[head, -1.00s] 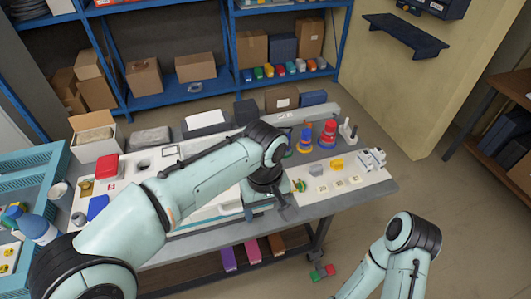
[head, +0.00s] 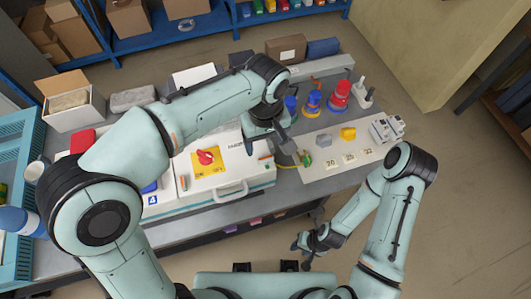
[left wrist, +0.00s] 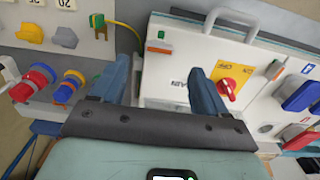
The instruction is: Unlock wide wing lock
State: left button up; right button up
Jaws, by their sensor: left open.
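A red winged knob (head: 206,157) sits on a yellow plate (head: 207,170) on a white box (head: 226,152) with a handle. The knob (left wrist: 228,90) and the plate (left wrist: 242,72) also show in the left wrist view. Small orange-and-green latches (left wrist: 159,41) sit at the box's edge; I cannot tell which part is the wide wing lock. My left gripper (head: 268,140) is above the box's right end, right of the knob. In the left wrist view its fingers (left wrist: 160,82) are apart with nothing between them. My right gripper (head: 304,250) is low in front of the table; its jaws are unclear.
A panel with grey (head: 325,140) and yellow (head: 348,134) pieces and numbered labels lies right of the box. A green connector (head: 303,159) with a yellow cable lies beside the box. Red and blue plugs (head: 312,103) stand behind. The floor at right is clear.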

aim_at(265, 157)
pick_arm(q)
notch_tip(265, 157, down, 7)
jog(key=shift+w+f+b, duration=0.1)
jog(key=shift+w+b, duration=0.05)
jog(key=shift+b, duration=0.2)
jog(key=c, duration=1.1)
